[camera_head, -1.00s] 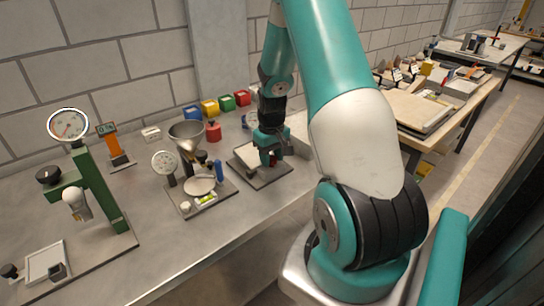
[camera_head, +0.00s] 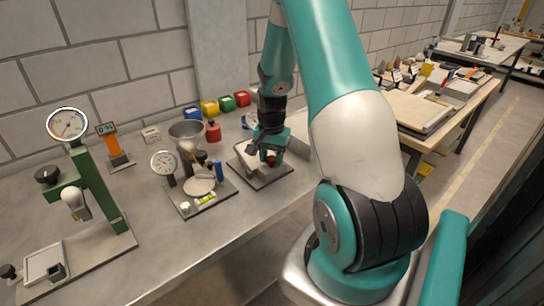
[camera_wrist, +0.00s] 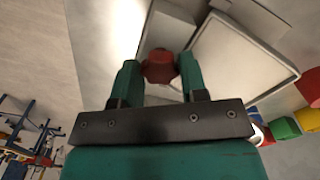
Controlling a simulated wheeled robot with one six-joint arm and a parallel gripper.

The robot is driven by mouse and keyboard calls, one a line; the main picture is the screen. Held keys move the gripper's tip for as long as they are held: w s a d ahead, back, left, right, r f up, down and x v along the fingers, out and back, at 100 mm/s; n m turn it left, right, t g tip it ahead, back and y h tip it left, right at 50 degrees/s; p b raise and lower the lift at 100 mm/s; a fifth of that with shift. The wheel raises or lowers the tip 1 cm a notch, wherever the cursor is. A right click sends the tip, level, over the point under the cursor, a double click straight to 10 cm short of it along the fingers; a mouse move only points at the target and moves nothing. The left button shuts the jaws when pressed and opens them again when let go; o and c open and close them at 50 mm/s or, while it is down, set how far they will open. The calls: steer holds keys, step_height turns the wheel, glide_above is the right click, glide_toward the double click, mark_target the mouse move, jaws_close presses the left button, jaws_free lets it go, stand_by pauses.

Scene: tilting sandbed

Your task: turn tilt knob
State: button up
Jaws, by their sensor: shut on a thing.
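A red tilt knob (camera_wrist: 160,66) sits between my two fingers in the wrist view, beside the pale square sandbed tray (camera_wrist: 238,58). My gripper (camera_wrist: 159,80) is shut on the knob. In the head view my gripper (camera_head: 270,152) reaches down to the right part of the sandbed unit, and the red knob (camera_head: 271,161) shows just under the fingers. The unit's dark base plate (camera_head: 262,180) rests on the grey bench. The gripper hides part of the tray.
Left of the unit stands a funnel device (camera_head: 187,134) with a dial gauge (camera_head: 164,163). A green press stand (camera_head: 92,190) is farther left. Yellow (camera_head: 210,107), green, red and blue bins line the back. The bench front between the devices is clear.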

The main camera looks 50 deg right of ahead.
mark_target(272, 158)
steer(key=shift+m, duration=1.6)
steer(key=o, duration=0.9)
step_height(272, 158, up, 18)
steer(key=shift+f+b, duration=0.2)
steer(key=shift+b, duration=0.85)
